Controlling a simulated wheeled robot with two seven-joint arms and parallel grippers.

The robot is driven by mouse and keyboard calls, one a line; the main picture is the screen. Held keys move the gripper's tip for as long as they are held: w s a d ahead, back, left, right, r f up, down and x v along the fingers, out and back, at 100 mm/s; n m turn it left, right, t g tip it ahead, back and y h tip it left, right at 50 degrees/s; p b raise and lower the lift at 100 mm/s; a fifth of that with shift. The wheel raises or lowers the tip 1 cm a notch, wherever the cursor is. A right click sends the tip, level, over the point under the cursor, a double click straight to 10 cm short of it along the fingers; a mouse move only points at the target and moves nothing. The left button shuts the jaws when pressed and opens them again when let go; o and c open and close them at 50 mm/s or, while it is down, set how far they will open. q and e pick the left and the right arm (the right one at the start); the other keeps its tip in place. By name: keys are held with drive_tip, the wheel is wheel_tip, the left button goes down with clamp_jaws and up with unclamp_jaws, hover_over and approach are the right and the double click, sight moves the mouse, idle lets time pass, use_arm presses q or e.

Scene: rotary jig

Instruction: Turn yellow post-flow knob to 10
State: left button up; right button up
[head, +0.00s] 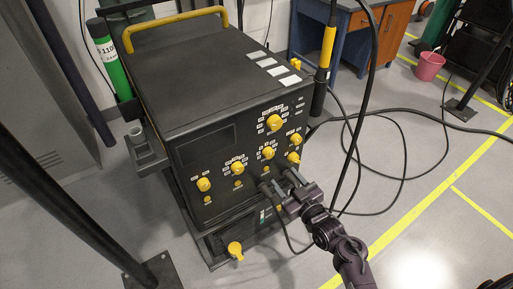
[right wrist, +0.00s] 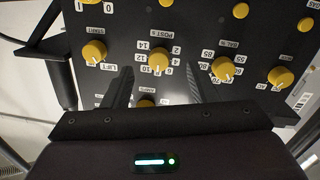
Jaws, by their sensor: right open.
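The yellow post-flow knob (head: 237,167) is in the row of knobs on the front of the black welding machine (head: 200,65). In the right wrist view the knob (right wrist: 159,60) sits below the "POST S" label, with number tags such as 14, 10 and 4 around it. Its exact setting is too small to read. My right gripper (head: 277,178) is open in front of the panel, to the lower right of the knob in the head view. In the right wrist view its fingers (right wrist: 157,80) are apart with the knob just beyond their tips. My left gripper is out of view.
Neighbouring yellow knobs stand close on both sides, the start/lift knob (right wrist: 94,51) and another knob (right wrist: 223,68). Black cables (head: 405,150) loop over the floor at the right. A green cylinder (head: 108,55) stands behind the machine. Open floor lies in front.

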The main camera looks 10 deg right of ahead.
sight(270, 155)
drive_tip(key=shift+t, duration=0.3)
drive_tip(key=w+a, duration=0.1)
drive_tip(key=w, duration=0.1)
drive_tip(key=w+r, duration=0.1)
drive_tip(key=w, duration=0.2)
drive_tip(key=w+a+r, duration=0.1)
drive_tip(key=w, duration=0.2)
drive_tip(key=shift+a+r, duration=0.1)
drive_tip(key=shift+a, duration=0.2)
drive_tip(key=shift+c, duration=0.2)
drive_tip(key=c, duration=0.9)
